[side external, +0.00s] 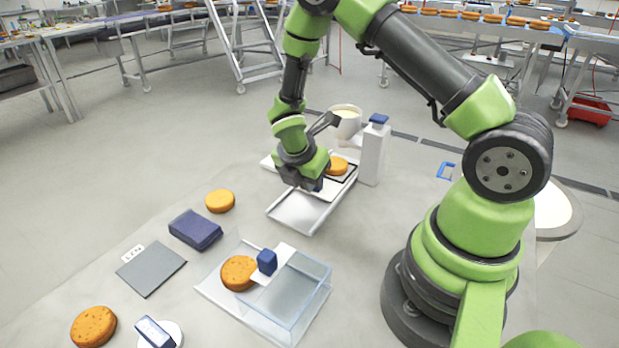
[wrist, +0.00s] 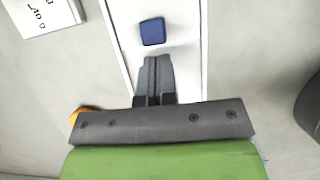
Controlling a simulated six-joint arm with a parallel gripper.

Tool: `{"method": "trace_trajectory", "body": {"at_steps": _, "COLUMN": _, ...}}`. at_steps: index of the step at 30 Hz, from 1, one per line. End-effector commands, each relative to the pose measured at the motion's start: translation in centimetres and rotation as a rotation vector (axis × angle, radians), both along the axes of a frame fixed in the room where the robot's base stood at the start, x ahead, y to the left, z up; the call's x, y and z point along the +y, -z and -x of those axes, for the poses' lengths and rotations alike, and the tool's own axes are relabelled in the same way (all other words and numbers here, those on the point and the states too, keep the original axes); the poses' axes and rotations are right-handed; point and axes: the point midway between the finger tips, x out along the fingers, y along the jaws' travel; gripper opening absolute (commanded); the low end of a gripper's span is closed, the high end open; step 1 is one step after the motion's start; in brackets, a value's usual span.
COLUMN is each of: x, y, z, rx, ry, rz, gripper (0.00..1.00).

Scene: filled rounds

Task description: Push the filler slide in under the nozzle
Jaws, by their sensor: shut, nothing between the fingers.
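The filler slide, a white plate on a pale track (side external: 297,213), lies in the middle of the table in the side view. An orange round (side external: 338,166) sits in its dark-edged far part. A blue knob (side external: 318,186) on the slide is partly hidden by my gripper (side external: 308,183). In the wrist view, the knob (wrist: 152,31) stands just beyond my gripper's fingertips (wrist: 155,60), which are shut and empty. A narrow gap seems to show between them; contact is not clear. The nozzle is not clearly visible; a white post with a blue top (side external: 375,152) stands beside the track.
A tub of pale filling (side external: 346,122) stands behind the slide. In front are a clear tray (side external: 303,300) with a round and blue-knobbed plate, a dark blue box (side external: 196,230), a grey plate (side external: 151,269) and loose rounds (side external: 220,201). A labelled white block (wrist: 45,15) is upper left in the wrist view.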

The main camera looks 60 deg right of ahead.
Motion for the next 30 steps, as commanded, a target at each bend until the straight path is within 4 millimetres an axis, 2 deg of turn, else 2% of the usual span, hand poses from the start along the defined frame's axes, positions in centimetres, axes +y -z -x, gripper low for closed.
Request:
{"method": "trace_trajectory", "body": {"at_steps": 13, "x": -0.7, "y": 0.0, "z": 0.0, "rx": 0.001, "ry": -0.001, "rz": 0.001, "gripper": 0.00}}
{"method": "trace_trajectory", "body": {"at_steps": 21, "x": -4.3, "y": 0.0, "z": 0.0, "rx": 0.001, "ry": 0.004, "rz": 0.001, "gripper": 0.00}}
{"method": "trace_trajectory", "body": {"at_steps": 30, "x": -4.9, "y": 0.0, "z": 0.1, "rx": 0.004, "ry": 0.003, "rz": 0.004, "gripper": 0.00}}
